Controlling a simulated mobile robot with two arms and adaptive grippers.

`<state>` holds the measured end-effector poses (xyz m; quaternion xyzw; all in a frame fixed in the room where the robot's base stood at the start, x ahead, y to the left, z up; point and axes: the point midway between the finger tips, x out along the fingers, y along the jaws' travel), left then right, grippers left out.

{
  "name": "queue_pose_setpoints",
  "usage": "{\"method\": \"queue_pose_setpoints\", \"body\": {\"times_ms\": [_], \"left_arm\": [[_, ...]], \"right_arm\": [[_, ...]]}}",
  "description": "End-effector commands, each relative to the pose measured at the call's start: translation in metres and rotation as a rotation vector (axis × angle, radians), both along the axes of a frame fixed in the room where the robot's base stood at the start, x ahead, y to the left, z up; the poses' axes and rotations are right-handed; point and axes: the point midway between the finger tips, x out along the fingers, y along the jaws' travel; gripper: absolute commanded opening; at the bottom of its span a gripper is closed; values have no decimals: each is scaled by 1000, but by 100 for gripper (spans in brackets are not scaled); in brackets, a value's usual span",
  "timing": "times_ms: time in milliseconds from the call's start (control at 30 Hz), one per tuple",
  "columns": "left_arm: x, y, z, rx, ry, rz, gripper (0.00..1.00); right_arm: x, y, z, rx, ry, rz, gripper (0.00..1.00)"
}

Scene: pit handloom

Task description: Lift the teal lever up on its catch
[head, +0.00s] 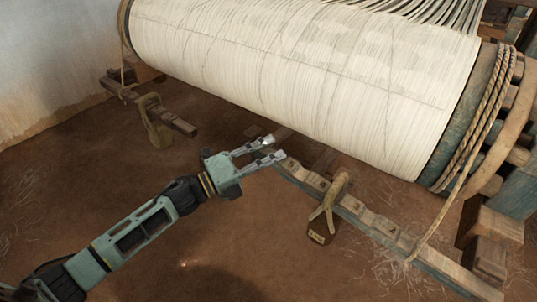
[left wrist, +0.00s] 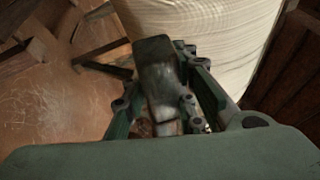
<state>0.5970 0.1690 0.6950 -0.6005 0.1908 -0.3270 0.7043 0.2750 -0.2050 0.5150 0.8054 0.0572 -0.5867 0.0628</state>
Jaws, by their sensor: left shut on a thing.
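The lever (head: 390,230) is a long notched wooden beam with worn, faint blue-grey sides. It slants below the white warp beam (head: 310,75), from the middle of the head view to the lower right. My left gripper (head: 272,151) is at the lever's upper-left end, with its two fingers around that end. In the left wrist view, a dark worn bar end (left wrist: 157,75) sits between the fingers (left wrist: 165,108), and the gripper is shut on it. The catch cannot be made out clearly. My right gripper is not in view.
A rope (head: 450,195) runs from the lever up to the warp beam's right end. Another wooden bar (head: 145,103) with a hanging weight (head: 157,125) is at the left.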

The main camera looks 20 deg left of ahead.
Motion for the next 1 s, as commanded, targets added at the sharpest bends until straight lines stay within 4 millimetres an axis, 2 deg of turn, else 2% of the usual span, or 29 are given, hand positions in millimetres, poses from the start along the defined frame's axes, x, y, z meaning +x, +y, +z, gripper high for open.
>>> {"method": "queue_pose_setpoints", "body": {"times_ms": [167, 367, 600, 633, 833, 1000], "left_arm": [[0, 0, -1, 3, 0, 1, 0], [1, 2, -18, -18, 11, 3, 0], [0, 2, -18, -17, 13, 3, 0], [0, 2, -18, -17, 13, 3, 26], [0, 3, -19, -17, 15, 2, 44], [0, 2, -18, -19, 14, 3, 45]], "right_arm": [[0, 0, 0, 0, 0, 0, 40], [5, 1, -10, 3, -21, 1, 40], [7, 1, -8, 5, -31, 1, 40], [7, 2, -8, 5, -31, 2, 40], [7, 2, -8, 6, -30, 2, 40], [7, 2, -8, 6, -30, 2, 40]]}}
